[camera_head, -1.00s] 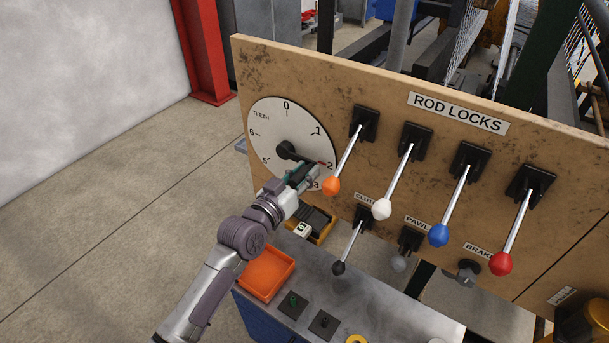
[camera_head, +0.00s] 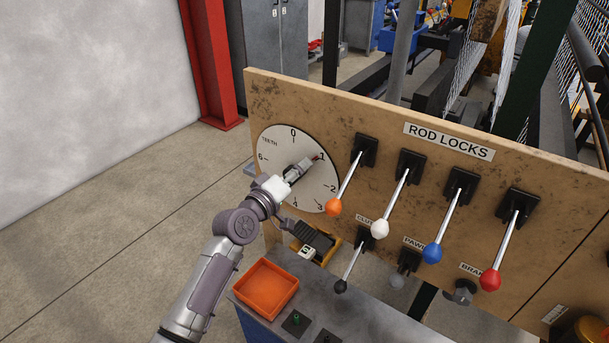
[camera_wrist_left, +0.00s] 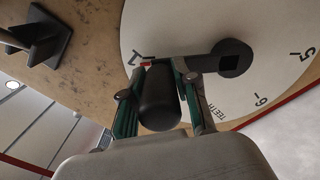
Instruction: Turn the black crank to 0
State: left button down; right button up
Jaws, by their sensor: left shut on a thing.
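The white dial (camera_head: 279,191) marked TEETH, with numbers from 0 at the top, is on the left of the wooden panel. The black crank (camera_wrist_left: 232,57) pivots on the dial; in the left wrist view its arm reaches to a black handle (camera_wrist_left: 159,100) and a red tip lies close to the 1. My left gripper (camera_head: 302,169) is in front of the dial, and in the head view it hides most of the crank. In the left wrist view the gripper (camera_wrist_left: 160,92) is shut on the handle, one finger on each side. My right gripper is not in view.
Levers with orange (camera_head: 334,207), white (camera_head: 380,228), blue (camera_head: 432,253) and red (camera_head: 490,279) knobs stick out to the right of the dial. A black-knobbed clutch lever (camera_head: 341,286) is below. An orange tray (camera_head: 266,289) sits on the bench.

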pick_arm(q)
jog(key=a+r+n, duration=0.1)
jog(key=n, duration=0.1)
jog(key=w+a+r+n+p, duration=0.1)
jog(key=shift+w+a+n, duration=0.1)
jog(key=shift+w+n, duration=0.2)
jog(key=shift+n, duration=0.1)
jog(key=n, duration=0.1)
jog(key=w+a+n, duration=0.1)
jog(key=shift+w+a+r+n, duration=0.1)
jog(key=shift+a+r+n, duration=0.2)
jog(key=shift+n, duration=0.1)
jog(key=shift+w+a+n, duration=0.35)
jog(key=shift+a+n, duration=0.1)
jog(key=shift+n, duration=0.35)
jog(key=c, duration=0.8)
grip_release()
jog(key=shift+f, duration=0.15)
jog(key=shift+c, duration=0.2)
jog(key=shift+s+f, duration=0.1)
